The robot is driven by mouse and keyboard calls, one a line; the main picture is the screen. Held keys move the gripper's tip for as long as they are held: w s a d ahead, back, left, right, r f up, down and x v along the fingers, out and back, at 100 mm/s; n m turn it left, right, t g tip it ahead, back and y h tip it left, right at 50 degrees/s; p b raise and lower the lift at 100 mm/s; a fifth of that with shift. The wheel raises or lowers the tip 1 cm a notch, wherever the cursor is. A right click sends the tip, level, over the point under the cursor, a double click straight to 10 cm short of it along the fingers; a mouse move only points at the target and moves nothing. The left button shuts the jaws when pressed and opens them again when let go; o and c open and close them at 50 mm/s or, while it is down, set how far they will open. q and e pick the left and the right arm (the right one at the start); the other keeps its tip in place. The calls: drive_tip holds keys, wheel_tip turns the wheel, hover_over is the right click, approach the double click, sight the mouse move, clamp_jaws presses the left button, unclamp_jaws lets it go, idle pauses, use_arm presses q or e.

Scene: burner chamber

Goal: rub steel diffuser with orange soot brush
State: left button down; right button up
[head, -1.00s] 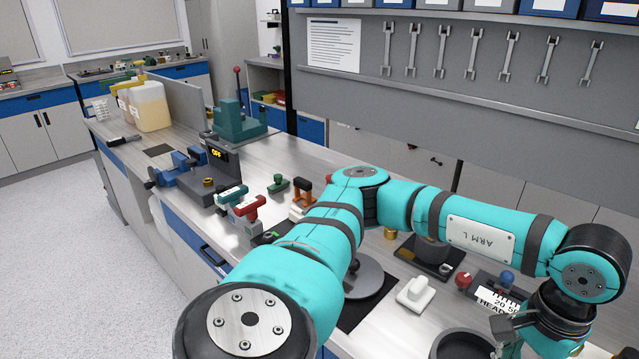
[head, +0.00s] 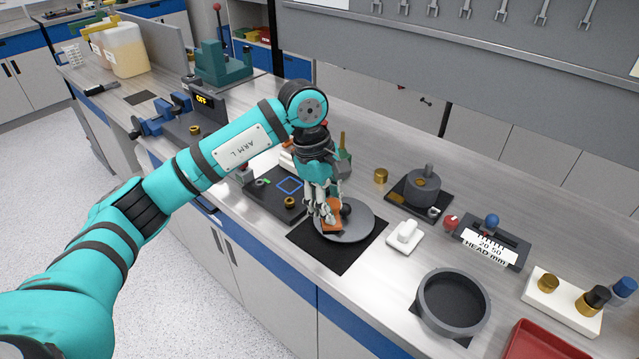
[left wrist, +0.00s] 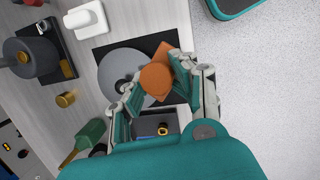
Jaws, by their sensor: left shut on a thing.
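The steel diffuser (head: 362,222) is a round grey disc with a dark knob, lying on a black mat (head: 330,252) near the bench's front edge. My left gripper (head: 325,215) is over the disc's left side, shut on the orange soot brush (head: 332,229). In the left wrist view the orange brush (left wrist: 157,79) sits between the fingers (left wrist: 153,90) and overlaps the edge of the grey diffuser (left wrist: 117,74). I cannot tell whether the brush touches the disc. My right gripper is not in view.
A white switch-like block (head: 405,236) stands right of the mat. A dark round pan (head: 452,303), a slider panel marked HEAD mm (head: 490,243) and a red tray (head: 545,343) lie farther right. A black panel with a brass knob (head: 272,197) is left of the gripper.

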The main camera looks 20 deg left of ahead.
use_arm(q)
drive_tip(key=shift+w+a+f+n+t, duration=0.3)
drive_tip(key=shift+w+f+n+t, duration=0.35)
drive_tip(key=shift+n, duration=0.85)
drive_tip(key=shift+w+a+f+n+t, duration=0.35)
drive_tip(key=shift+w+f+n, duration=0.55)
drive_tip(key=shift+n, duration=0.6)
drive_tip(key=shift+w+a+f+n+t, duration=0.25)
drive_tip(key=shift+w+f+n+t, duration=0.4)
drive_tip(key=shift+n, duration=0.85)
wheel_tip(320, 180, down, 3)
drive_tip(key=shift+w+r+b, duration=0.15)
drive_tip(key=shift+b, duration=0.75)
drive_tip(key=shift+w+f+b, duration=0.4)
drive_tip(key=shift+f+b, duration=0.15)
drive_tip(key=shift+f, duration=0.1)
drive_tip(key=shift+w+d, duration=0.3)
drive_tip(key=shift+w, duration=0.2)
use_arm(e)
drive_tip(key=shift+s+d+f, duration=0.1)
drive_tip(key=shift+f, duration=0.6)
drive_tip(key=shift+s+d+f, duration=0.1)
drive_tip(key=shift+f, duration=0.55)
use_arm(q)
drive_tip(key=shift+f+b, duration=0.25)
drive_tip(key=shift+b, duration=0.1)
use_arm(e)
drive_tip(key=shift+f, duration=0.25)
use_arm(q)
drive_tip(key=shift+s+a, duration=0.1)
